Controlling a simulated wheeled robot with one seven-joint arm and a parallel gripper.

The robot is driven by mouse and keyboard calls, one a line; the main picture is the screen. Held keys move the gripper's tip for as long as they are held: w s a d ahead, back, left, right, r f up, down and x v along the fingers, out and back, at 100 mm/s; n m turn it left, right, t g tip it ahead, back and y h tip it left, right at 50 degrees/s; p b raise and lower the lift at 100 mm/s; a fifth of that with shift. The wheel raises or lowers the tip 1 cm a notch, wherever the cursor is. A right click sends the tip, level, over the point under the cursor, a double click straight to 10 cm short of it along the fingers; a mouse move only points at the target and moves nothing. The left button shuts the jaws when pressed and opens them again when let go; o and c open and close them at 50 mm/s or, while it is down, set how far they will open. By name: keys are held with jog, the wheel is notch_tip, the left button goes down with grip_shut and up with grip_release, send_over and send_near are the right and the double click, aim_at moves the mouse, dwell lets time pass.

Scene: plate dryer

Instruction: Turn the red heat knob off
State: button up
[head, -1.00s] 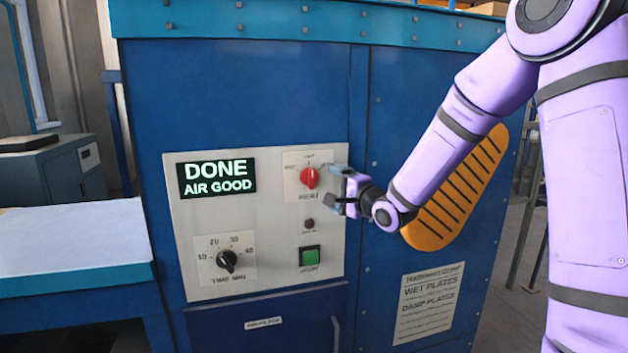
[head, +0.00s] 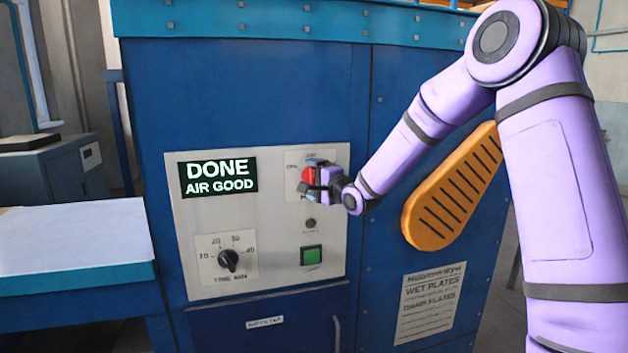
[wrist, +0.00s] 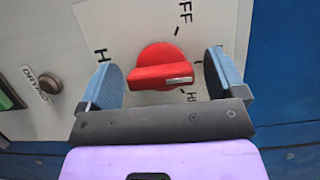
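The red heat knob (head: 307,174) is on the dryer's control panel, partly covered by my gripper (head: 318,178) in the head view. In the wrist view the knob (wrist: 163,72) shows a raised red bar with a white mark at its right end. The letters "FF" stand above and right of it, and a partly hidden label is near the marked end. My gripper (wrist: 160,75) is open, with one blue finger on each side of the knob. Gaps show between the fingers and the bar, so no grip is visible.
The display (head: 218,177) reads "DONE AIR GOOD". Below the knob are a small dark button (head: 310,224) and a green button (head: 311,256). A black timer knob (head: 228,260) is at lower left. An orange slotted guard (head: 450,195) is to the right.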

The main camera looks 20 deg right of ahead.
jog(key=c, duration=0.9)
jog(key=shift+n, duration=0.3)
jog(key=n+g, duration=0.1)
jog(key=n, duration=0.1)
jog(key=n+h, duration=0.1)
jog(key=n, duration=0.1)
jog(key=shift+n+g+h, duration=0.3)
jog(key=shift+g, duration=0.1)
jog(key=n+g+h, duration=0.1)
jog(key=n+h, duration=0.1)
jog(key=n, duration=0.2)
jog(key=shift+h, duration=0.4)
jog(key=o, duration=0.9)
jog(key=shift+o, duration=0.2)
